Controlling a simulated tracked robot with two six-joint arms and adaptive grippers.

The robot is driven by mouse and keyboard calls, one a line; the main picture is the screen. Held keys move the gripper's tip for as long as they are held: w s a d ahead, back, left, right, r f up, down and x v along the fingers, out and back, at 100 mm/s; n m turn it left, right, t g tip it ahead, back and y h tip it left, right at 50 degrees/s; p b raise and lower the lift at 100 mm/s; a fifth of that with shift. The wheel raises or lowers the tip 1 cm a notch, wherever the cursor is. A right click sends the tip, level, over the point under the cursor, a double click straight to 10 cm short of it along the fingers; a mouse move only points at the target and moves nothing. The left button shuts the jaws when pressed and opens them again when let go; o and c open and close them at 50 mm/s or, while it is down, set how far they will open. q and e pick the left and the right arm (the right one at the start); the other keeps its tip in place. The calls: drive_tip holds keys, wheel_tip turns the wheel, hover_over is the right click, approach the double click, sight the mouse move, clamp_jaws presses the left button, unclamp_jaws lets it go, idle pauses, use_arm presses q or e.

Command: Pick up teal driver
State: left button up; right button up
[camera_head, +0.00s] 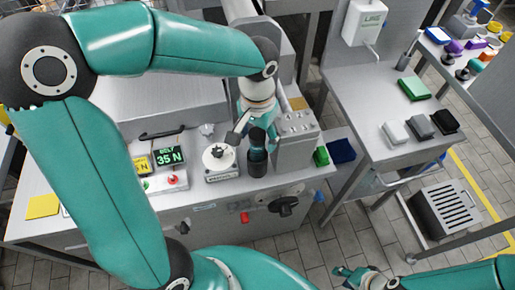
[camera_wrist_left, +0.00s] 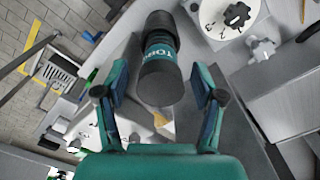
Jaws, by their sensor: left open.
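The teal driver (camera_head: 257,152) is a dark cylinder with a teal band. It stands on the grey bench beside the dial block in the head view. In the left wrist view the driver (camera_wrist_left: 160,58) shows its dark round end towards the camera, with white lettering on the band. My left gripper (camera_head: 254,130) is above and around the driver's near end in the head view. In the left wrist view my left gripper (camera_wrist_left: 160,98) is open, one finger to each side of the driver, with gaps showing. My right gripper (camera_head: 352,274) is low at the bottom edge, partly cut off.
A white dial block (camera_head: 218,161) stands close left of the driver. A grey machine box (camera_head: 296,140) stands close to its right. A force display (camera_head: 167,148) reads 35 N. A side table (camera_head: 378,110) at right holds several small blocks.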

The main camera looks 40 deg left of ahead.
use_arm(q)
drive_tip(key=shift+f, duration=1.2)
clamp_jaws()
drive_tip(key=shift+r, duration=0.1)
